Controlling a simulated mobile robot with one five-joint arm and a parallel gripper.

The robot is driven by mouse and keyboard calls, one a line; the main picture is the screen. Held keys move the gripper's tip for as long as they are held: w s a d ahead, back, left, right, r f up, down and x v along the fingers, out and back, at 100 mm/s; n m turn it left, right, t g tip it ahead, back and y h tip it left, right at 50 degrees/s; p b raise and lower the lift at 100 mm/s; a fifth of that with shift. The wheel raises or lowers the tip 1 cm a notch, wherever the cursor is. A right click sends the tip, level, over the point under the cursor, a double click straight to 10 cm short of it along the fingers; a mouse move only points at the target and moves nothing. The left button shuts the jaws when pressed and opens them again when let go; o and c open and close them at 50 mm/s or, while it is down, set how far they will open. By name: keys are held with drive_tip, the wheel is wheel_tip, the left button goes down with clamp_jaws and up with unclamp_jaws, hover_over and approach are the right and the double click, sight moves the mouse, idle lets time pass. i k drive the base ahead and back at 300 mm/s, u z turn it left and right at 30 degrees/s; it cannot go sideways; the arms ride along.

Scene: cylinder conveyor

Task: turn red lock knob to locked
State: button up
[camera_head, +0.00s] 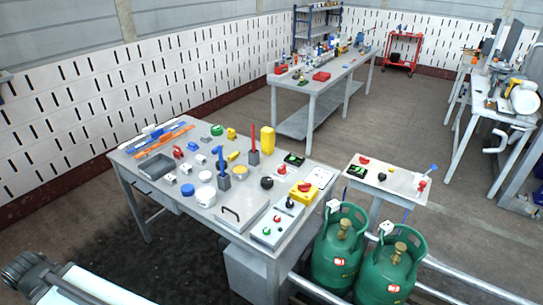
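Several red knobs show, and I cannot tell for sure which is the lock knob. One red knob (305,187) sits on a yellow box (303,194) at the right end of the front table. Another red knob (282,170) sits on a pale plate just left of it. A third red knob (364,160) is on the small side table, and a red part (422,184) stands at that table's right end. The knobs are too small to read their turn positions. My gripper is not clearly in view; only parts of my body show at the lower left.
The front table (150,185) holds a grey tray (156,166), jars, blocks and switch boxes. Two green gas cylinders (340,250) stand by its right end, below the side table (395,187). A long workbench (310,82) stands behind. Open floor (230,110) lies between the tables.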

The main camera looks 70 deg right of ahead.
sight(283, 171)
drive_tip(key=z, duration=2.45)
drive_tip(key=k, duration=0.5)
drive_tip(key=z, duration=0.05)
drive_tip(key=i, duration=0.5)
drive_tip(key=u, duration=0.05)
